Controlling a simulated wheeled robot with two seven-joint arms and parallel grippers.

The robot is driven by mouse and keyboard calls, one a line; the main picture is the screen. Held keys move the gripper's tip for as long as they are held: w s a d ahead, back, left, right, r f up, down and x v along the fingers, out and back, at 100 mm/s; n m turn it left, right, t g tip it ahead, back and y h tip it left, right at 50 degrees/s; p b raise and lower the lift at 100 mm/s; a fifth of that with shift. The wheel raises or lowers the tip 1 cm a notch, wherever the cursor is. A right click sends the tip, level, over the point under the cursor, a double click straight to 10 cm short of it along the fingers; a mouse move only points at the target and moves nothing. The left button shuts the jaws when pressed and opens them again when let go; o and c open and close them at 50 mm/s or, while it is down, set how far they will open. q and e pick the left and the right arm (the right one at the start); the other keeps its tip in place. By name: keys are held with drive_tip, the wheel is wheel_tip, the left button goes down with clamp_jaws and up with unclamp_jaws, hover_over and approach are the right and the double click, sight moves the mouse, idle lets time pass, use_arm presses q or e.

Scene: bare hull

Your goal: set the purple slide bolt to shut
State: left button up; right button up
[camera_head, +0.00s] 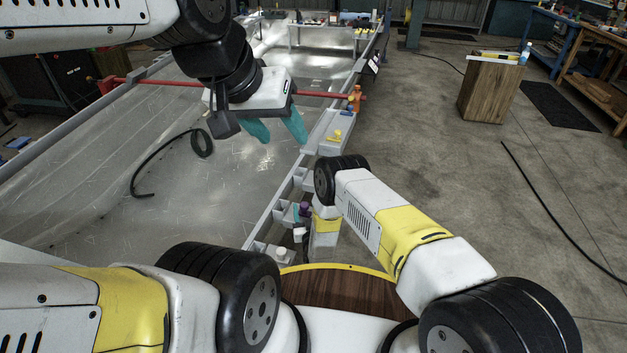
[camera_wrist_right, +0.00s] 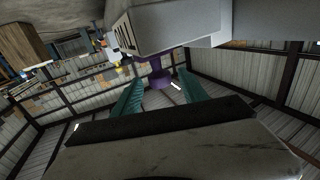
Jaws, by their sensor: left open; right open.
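The purple slide bolt (camera_head: 305,208) is a small purple piece at the grey ledge along the hull's right edge, partly hidden by my right arm. In the right wrist view, the purple piece (camera_wrist_right: 158,72) shows between the two teal fingertips and a little beyond them. My right gripper (camera_wrist_right: 161,80) is open around its line of sight; I cannot tell whether a finger touches it. In the head view my right gripper is mostly hidden behind its own wrist. My left gripper (camera_head: 277,138) is open and empty above the hull floor, well away from the bolt.
A yellow fitting (camera_head: 334,137) and a blue one (camera_head: 347,114) sit further along the ledge. An orange fitting (camera_head: 355,97) stands by the red bar (camera_head: 318,94). A black hose (camera_head: 150,165) lies in the hull.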

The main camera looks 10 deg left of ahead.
drive_tip(key=x, duration=0.5)
drive_tip(key=shift+s, duration=0.1)
drive_tip(key=shift+c, duration=0.2)
clamp_jaws()
idle(1.1)
